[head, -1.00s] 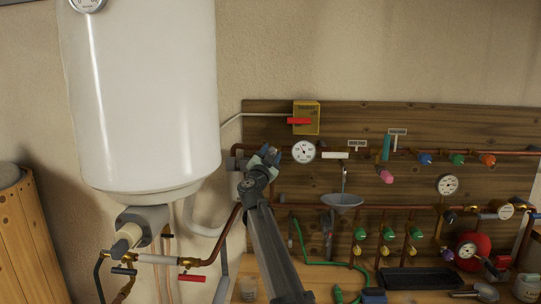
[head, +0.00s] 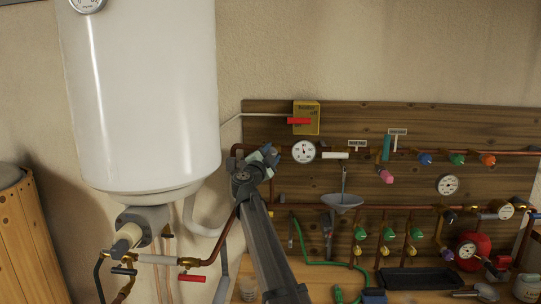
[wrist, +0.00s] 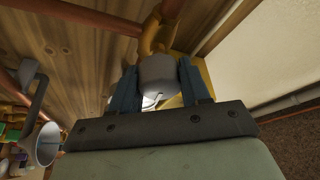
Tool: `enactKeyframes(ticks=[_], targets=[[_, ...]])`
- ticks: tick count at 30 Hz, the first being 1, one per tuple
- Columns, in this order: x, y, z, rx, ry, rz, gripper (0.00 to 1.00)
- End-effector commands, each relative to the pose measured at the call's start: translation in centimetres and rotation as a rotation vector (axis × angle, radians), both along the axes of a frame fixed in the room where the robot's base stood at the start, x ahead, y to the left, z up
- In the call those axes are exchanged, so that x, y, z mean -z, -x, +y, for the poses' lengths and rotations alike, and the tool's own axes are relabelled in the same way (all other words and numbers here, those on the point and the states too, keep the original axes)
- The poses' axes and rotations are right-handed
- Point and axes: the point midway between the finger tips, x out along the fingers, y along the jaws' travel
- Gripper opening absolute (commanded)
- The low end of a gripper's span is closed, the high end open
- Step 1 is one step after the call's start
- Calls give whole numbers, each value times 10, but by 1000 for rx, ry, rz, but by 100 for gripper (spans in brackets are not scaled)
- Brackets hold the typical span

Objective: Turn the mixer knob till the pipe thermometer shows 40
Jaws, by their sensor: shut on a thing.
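The mixer knob (wrist: 158,78) is a pale grey cylinder on a brass fitting, seen in the wrist view between the two blue fingers of my gripper (wrist: 160,97). My gripper is shut on the knob. In the head view my gripper (head: 268,157) is at the left end of the upper copper pipe, and its hand hides the knob there. The pipe thermometer (head: 303,152) is a round white dial just right of my gripper. Its needle points roughly upward, but its numbers are too small to read.
A yellow box with a red lever (head: 306,117) sits above the thermometer. A funnel (head: 342,200) and several coloured valve knobs (head: 425,159) are to the right.

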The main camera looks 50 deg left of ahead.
Motion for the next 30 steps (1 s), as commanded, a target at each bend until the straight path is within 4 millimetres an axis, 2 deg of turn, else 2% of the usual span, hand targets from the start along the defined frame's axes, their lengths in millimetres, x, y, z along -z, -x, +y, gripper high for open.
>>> enactKeyframes(ticks=[5,6,12,23,30], targets=[[0,0,1,-2,1,0,16],[0,0,1,-2,1,0,49],[0,0,1,-1,1,-1,68],[1,5,-3,-1,1,-1,69],[10,38,-19,-2,1,0,69]])
